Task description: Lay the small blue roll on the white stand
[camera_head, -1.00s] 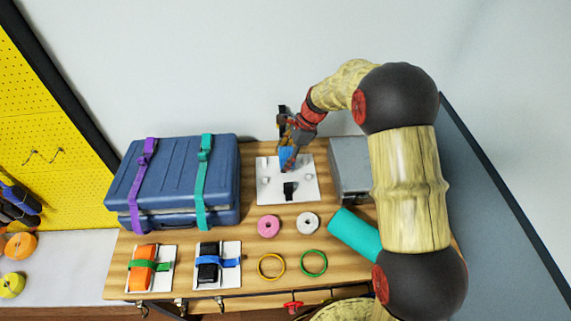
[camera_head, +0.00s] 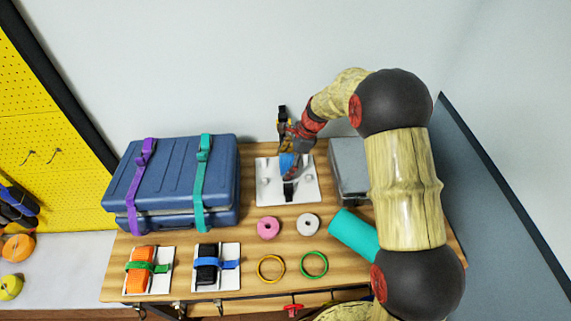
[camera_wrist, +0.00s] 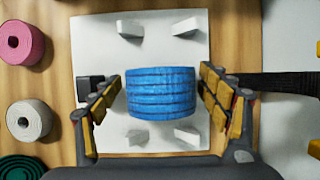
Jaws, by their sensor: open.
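The small blue roll (camera_wrist: 160,93) is between my gripper's two fingers in the wrist view, its ridged side facing the camera. It is over the middle of the white stand (camera_wrist: 185,52), between the stand's small white pegs. A narrow gap shows at each side of the roll, and my gripper (camera_wrist: 161,78) is open around it. In the head view the blue roll (camera_head: 286,163) is partly hidden by my gripper (camera_head: 289,170), above the white stand (camera_head: 306,192). I cannot tell for sure whether the roll's underside touches the stand.
A blue case (camera_head: 172,182) with purple and teal straps stands left of the stand, and a grey box (camera_head: 348,168) stands right. A pink roll (camera_head: 268,228), a white roll (camera_head: 308,224) and a teal cylinder (camera_head: 353,235) lie in front. A black strap (camera_wrist: 285,82) runs across the stand's right side.

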